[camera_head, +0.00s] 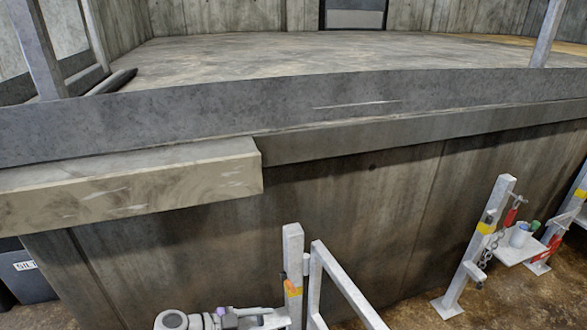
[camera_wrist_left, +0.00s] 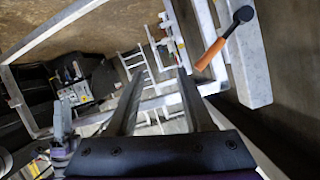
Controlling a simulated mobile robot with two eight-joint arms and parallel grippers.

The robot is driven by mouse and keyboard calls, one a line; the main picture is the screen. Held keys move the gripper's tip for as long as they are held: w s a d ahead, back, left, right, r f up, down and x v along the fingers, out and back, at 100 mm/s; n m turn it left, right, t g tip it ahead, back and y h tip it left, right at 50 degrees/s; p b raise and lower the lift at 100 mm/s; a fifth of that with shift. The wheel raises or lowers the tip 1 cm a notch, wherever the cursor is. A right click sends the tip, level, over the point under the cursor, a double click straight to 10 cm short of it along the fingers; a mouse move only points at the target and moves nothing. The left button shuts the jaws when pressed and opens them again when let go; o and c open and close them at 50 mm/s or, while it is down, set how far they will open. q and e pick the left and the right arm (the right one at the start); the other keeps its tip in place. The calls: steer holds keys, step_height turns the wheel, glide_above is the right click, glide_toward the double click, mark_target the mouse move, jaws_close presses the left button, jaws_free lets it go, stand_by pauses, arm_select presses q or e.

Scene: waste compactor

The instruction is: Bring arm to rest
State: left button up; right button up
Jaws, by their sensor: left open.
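My left gripper (camera_wrist_left: 158,88) shows in the left wrist view with its two dark fingers spread apart. Nothing is between the fingertips, and it is open and empty. In the head view, a grey jointed arm part with a small purple spot shows at the bottom edge, beside a metal post. It looks like my left arm, but its fingers cannot be made out there. My right gripper is in neither view.
A metal railing (camera_head: 341,285) stands at the bottom centre, close to that arm. A concrete ledge (camera_head: 130,185) juts out at left. A small shelf (camera_head: 520,248) with containers is at right. An orange-handled tool (camera_wrist_left: 211,54) is near the right finger in the wrist view.

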arm_select(q)
steer(key=s+a+n+y, duration=0.55)
steer(key=s+n, duration=0.25)
steer(key=s, duration=0.4)
steer(key=s+a+n+y, duration=0.5)
steer(key=s+n+y, duration=0.25)
steer(key=s, duration=0.35)
step_height(320, 180, up, 21)
steer(key=w+n+p, duration=0.1)
steer(key=p, duration=1.7)
steer(key=shift+w, duration=0.25)
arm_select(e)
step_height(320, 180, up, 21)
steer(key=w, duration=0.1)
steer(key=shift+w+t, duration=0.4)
arm_select(q)
steer(key=shift+d, duration=0.1)
